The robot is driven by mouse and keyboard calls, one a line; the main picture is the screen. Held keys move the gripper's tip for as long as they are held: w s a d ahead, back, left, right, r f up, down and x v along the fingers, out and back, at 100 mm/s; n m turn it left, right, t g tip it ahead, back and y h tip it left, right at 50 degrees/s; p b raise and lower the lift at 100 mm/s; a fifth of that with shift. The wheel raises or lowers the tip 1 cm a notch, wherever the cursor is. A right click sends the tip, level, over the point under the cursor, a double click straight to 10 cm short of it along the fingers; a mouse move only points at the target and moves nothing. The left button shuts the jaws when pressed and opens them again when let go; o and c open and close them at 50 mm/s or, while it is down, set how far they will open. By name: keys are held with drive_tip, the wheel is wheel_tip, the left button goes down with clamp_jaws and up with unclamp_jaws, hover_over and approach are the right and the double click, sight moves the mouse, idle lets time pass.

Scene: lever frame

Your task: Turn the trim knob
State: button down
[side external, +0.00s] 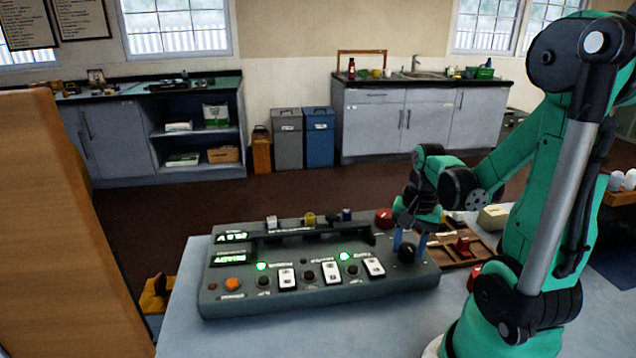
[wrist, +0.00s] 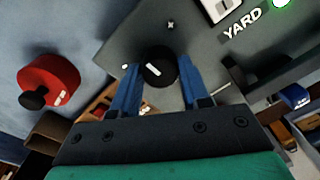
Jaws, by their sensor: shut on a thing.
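The trim knob is a round black knob (wrist: 160,66) with a short white mark, at the right end of the grey control panel (side external: 330,291). It also shows in the side external view (side external: 407,253). My gripper (wrist: 158,72) has blue fingers, one on each side of the knob, and is shut on it. In the side external view my gripper (side external: 409,240) reaches down to the knob from above. The panel stands on a pale blue table (side external: 405,325).
The panel carries white switches (side external: 331,272), green lights, an orange button (side external: 232,284) and a raised black bar. A red piece with a black knob (wrist: 48,85) and a brown compartment tray (side external: 478,246) are close by. A wooden board (side external: 70,230) stands at the left.

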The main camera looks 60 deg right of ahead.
sight(409, 246)
drive_tip(key=n, duration=0.5)
drive_tip(key=shift+w+n, duration=0.1)
drive_tip(key=shift+n, duration=2.2)
drive_tip(key=shift+c, duration=2.1)
unclamp_jaws()
drive_tip(key=shift+d+r, duration=0.1)
drive_tip(key=shift+r, duration=2.75)
